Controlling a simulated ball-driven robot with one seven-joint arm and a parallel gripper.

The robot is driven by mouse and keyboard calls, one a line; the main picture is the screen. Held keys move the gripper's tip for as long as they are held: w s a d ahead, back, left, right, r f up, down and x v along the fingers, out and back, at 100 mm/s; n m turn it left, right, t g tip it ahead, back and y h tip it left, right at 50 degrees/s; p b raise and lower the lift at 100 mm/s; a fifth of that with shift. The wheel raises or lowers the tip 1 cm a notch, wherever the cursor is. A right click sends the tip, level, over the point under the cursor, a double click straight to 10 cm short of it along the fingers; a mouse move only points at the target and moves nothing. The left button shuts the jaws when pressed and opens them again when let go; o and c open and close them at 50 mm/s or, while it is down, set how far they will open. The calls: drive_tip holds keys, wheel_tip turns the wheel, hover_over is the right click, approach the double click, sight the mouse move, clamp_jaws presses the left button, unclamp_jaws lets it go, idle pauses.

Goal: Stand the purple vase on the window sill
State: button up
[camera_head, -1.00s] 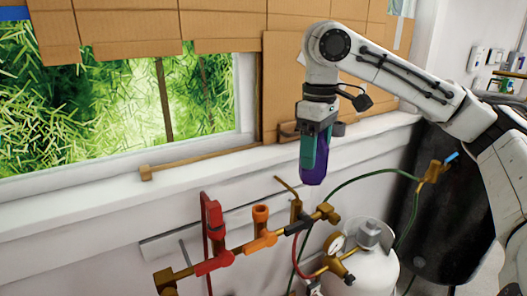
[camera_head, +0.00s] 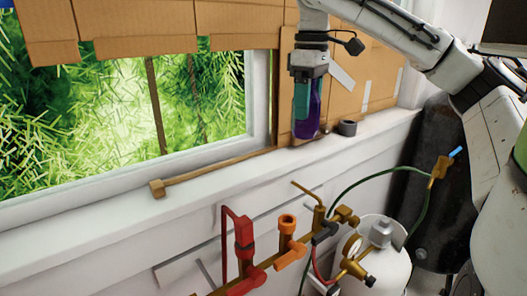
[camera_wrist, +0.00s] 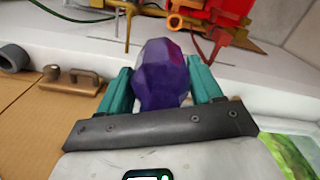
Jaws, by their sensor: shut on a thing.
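The purple faceted vase (camera_head: 314,112) is upright at the right part of the white window sill (camera_head: 110,214), in front of the cardboard. Its lower end is at the sill's surface; I cannot tell whether it touches or hangs just above. My gripper (camera_head: 307,98) points down with its teal fingers shut on the vase's upper part. In the wrist view, the vase (camera_wrist: 162,70) sits between both fingers of the gripper (camera_wrist: 160,82), its far end over the pale sill.
A dark grey ring (camera_head: 348,128) lies on the sill just right of the vase. A wooden bar (camera_head: 215,171) lies along the sill to the left. A wooden block with a handle (camera_wrist: 73,80) shows in the wrist view. Pipes and valves (camera_head: 287,248) and a white tank (camera_head: 378,260) stand below.

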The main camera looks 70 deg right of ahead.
drive_tip(key=shift+w+d+f+p, duration=0.35)
drive_tip(key=shift+w+d+f, duration=0.35)
drive_tip(key=shift+w+f, duration=1.5)
drive_tip(key=shift+w+d+f+p, duration=0.35)
drive_tip(key=shift+w+d+f, duration=0.4)
drive_tip(key=shift+w+f, duration=1.45)
drive_tip(key=shift+w+d+f+p, duration=0.35)
drive_tip(key=shift+w+d+f, duration=0.35)
drive_tip(key=shift+w+f, duration=1.5)
drive_tip(key=shift+w, duration=0.1)
drive_tip(key=o, duration=1.3)
drive_tip(key=shift+c, duration=0.2)
wheel_tip(320, 180, up, 12)
drive_tip(key=shift+r+b, duration=0.15)
drive_tip(key=shift+b, duration=0.2)
